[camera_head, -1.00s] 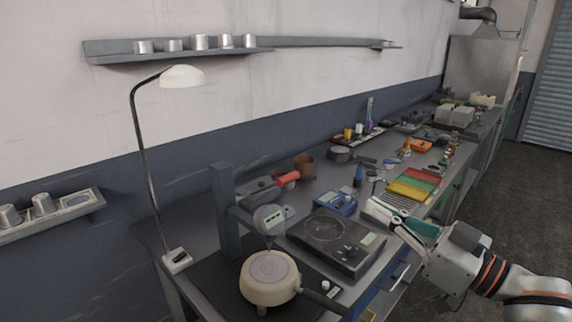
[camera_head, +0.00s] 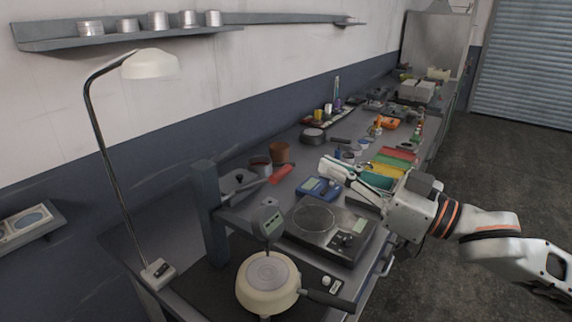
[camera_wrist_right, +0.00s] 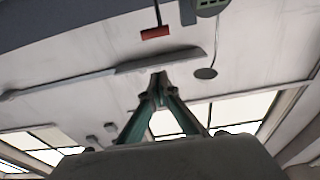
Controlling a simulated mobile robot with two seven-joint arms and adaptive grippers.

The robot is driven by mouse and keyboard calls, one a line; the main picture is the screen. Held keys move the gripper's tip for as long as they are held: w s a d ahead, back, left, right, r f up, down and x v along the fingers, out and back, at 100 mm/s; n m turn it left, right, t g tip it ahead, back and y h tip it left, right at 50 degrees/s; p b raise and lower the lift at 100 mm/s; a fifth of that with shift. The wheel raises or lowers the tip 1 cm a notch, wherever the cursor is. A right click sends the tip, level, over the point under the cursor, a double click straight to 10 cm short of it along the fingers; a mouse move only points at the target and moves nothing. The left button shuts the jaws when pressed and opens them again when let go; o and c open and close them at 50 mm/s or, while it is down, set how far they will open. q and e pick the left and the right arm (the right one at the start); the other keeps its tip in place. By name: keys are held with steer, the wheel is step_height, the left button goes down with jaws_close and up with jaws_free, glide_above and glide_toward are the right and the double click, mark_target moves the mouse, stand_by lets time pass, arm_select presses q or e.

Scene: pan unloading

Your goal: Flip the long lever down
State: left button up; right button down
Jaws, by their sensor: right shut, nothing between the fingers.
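A lever with a red grip (camera_head: 281,174) slants up to the right from a grey stand (camera_head: 207,212) in the head view. The red grip also shows at the top of the right wrist view (camera_wrist_right: 155,32), hanging from a dark rod. My right gripper (camera_head: 326,166) is shut and empty, to the right of the grip and apart from it. Its teal fingers (camera_wrist_right: 158,80) meet at the tips in the right wrist view, below the grip in that picture. My left gripper is not in view.
A dark device (camera_head: 328,230) and a blue meter (camera_head: 318,187) lie below my right gripper. A lamp (camera_head: 152,65) rises at left. Coloured trays (camera_head: 375,178) lie behind the gripper.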

steer(key=shift+d, duration=0.1)
steer(key=r+p, duration=0.1)
steer(key=r, duration=0.1)
glide_above(291, 167)
steer(key=s, duration=0.3)
steer(key=f, duration=0.4)
steer(key=shift+w+f, duration=0.25)
steer(key=shift+f, duration=0.05)
